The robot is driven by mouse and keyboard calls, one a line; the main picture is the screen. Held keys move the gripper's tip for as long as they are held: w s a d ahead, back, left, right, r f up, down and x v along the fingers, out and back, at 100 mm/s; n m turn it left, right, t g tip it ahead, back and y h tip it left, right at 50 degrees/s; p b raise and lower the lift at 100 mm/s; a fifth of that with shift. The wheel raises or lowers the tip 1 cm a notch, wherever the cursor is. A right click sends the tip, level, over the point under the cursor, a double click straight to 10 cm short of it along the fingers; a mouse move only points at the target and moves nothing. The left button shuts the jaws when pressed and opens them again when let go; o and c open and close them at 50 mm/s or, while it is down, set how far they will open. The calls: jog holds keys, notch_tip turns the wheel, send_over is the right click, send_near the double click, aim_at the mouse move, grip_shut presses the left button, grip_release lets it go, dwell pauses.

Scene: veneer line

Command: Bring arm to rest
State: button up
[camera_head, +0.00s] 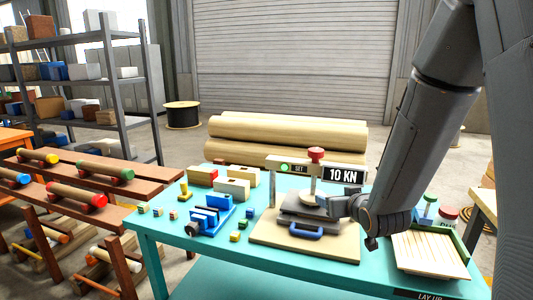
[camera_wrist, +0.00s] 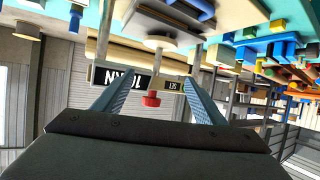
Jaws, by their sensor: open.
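My arm reaches down from the upper right in the head view. My gripper (camera_head: 334,205) is beside the small press on the teal table (camera_head: 180,252). In the wrist view, which is upside down, the two fingers of my gripper (camera_wrist: 158,78) stand apart with nothing held between them. The press's red knob (camera_head: 316,154) shows beyond the fingers in the wrist view (camera_wrist: 151,100). Its sign (camera_head: 343,174) reads 10 KN, and a green light (camera_head: 285,168) shows beside SET. My wrist hides part of the press.
A blue fixture (camera_head: 212,213) and several small blocks lie left of the press.

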jog(key=s+f+g, duration=0.2)
jog(key=s+g, duration=0.2)
jog(key=s, duration=0.5)
jog(key=s+f+m+g+h, duration=0.1)
jog(key=s+g, duration=0.3)
jog(key=s, duration=0.4)
jog(key=s+f+g, duration=0.3)
jog(key=s+g, duration=0.1)
jog(key=s, duration=0.5)
jog(key=shift+s+a+f+m, duration=0.3)
jog(key=shift+s+a+f, duration=0.05)
jog(key=shift+a, duration=0.1)
